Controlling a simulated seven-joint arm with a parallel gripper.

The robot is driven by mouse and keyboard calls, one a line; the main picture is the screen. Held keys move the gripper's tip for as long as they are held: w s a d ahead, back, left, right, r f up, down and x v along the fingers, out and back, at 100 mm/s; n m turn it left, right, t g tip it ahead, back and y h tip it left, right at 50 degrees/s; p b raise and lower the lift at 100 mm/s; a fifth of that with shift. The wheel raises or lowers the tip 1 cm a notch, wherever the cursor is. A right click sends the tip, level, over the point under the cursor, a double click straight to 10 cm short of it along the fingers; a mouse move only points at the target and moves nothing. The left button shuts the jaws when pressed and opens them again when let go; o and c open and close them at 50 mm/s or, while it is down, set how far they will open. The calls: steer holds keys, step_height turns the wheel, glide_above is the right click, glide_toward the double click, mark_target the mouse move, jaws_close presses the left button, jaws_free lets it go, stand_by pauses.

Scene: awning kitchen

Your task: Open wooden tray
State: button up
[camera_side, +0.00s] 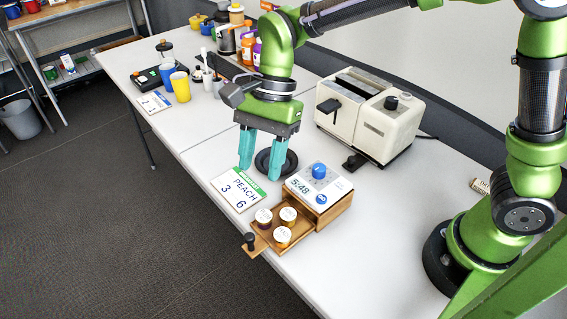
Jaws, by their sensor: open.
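The wooden tray (258,225) is a small drawer standing pulled out of its wooden box (333,209) toward the table's front edge. Several small jars with white lids (283,235) stand in it. A dark knob (249,238) is on its front end. My gripper (260,174) points down with two teal fingers spread apart, nothing visible between them. It is above the table, behind the tray and apart from it.
A timer (318,183) sits on the box. A "PEACH" card (238,188) lies left of it. A black round disc (286,166) is behind my fingers. A cream toaster (365,115) stands behind right. Cups and bottles fill the far end.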

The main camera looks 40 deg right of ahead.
steer(key=shift+v, duration=1.3)
steer(key=s+d+r+n+t, duration=0.1)
steer(key=s+d+n+t, duration=0.2)
steer(key=d, duration=0.3)
steer(key=s+d+r+n+t+h, duration=0.1)
steer(key=s+d+r+n+t, duration=0.1)
steer(key=d, duration=0.5)
steer(key=s+d+r+n+t+h, duration=0.1)
steer(key=s+d+n+t, duration=0.3)
steer(key=s+d, duration=0.1)
steer(key=shift+s+d+r+n, duration=0.2)
steer(key=shift+d+r+n, duration=0.1)
steer(key=shift+d, duration=0.5)
steer(key=shift+o, duration=0.5)
